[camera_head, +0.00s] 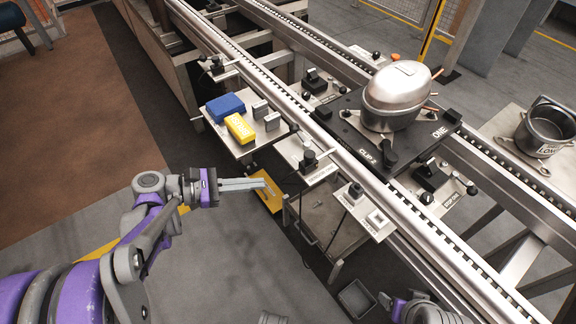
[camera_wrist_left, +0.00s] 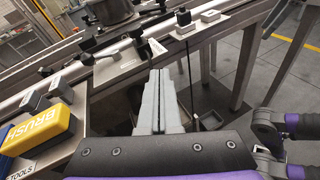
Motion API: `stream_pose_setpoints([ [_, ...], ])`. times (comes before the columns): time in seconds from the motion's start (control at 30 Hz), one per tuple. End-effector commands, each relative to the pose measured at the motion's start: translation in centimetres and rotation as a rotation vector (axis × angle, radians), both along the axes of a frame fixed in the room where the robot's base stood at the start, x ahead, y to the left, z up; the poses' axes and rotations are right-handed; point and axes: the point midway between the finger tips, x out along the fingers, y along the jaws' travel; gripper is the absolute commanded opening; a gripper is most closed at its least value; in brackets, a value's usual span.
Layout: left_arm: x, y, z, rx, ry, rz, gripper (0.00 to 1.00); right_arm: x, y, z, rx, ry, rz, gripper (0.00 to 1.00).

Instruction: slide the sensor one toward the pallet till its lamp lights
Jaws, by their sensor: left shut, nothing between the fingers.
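The sensor labelled as sensor one (camera_head: 308,160) is a small black block on a grey plate at the near rail's side; its lamp cannot be made out. The wrist view shows what looks like the same sensor plate (camera_wrist_left: 128,60) just beyond my fingertips. The black pallet (camera_head: 350,128), marked ONE and CLIP 2, sits across the rails and bears a silver compressor (camera_head: 397,85). My left gripper (camera_head: 264,183) is shut and empty, left of the sensor and apart from it; its fingers also show in the wrist view (camera_wrist_left: 158,82). My right gripper is only doubtfully visible at the bottom.
A tool shelf (camera_head: 228,138) left of the sensor holds a blue block (camera_head: 225,107), a yellow brush (camera_head: 240,128) and grey pieces. Another bracket (camera_head: 368,212) with a black knob and white square stands to the right. A dark bin (camera_head: 356,297) is below. Floor at left is clear.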

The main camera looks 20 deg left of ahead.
Motion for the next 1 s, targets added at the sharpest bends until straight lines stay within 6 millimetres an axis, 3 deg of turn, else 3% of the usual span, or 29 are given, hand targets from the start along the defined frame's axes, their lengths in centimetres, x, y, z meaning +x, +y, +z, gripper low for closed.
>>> stream_pose_setpoints([
  [0.03,0.5,1.7,-0.2,-0.092,0.011,0.029,0.0,0.0,0.0,-1.0,0.0,0.003,0.0,0.73],
  [0.1,0.7,3.2,0.5,-0.193,0.02,0.047,0.0,0.1,0.0,-1.4,0.0,0.005,0.0,0.73],
  [0.2,0.8,4.4,1.1,-0.274,0.025,0.056,0.0,0.1,0.0,-1.7,0.0,0.006,0.0,0.73],
  [0.3,1.0,4.3,1.4,-0.299,0.026,0.056,0.0,0.1,0.0,-1.7,0.0,0.006,0.0,0.73],
  [1.0,7.9,-6.1,1.4,-0.297,0.027,0.054,0.0,0.2,0.0,-3.0,0.0,0.011,0.0,0.73],
])
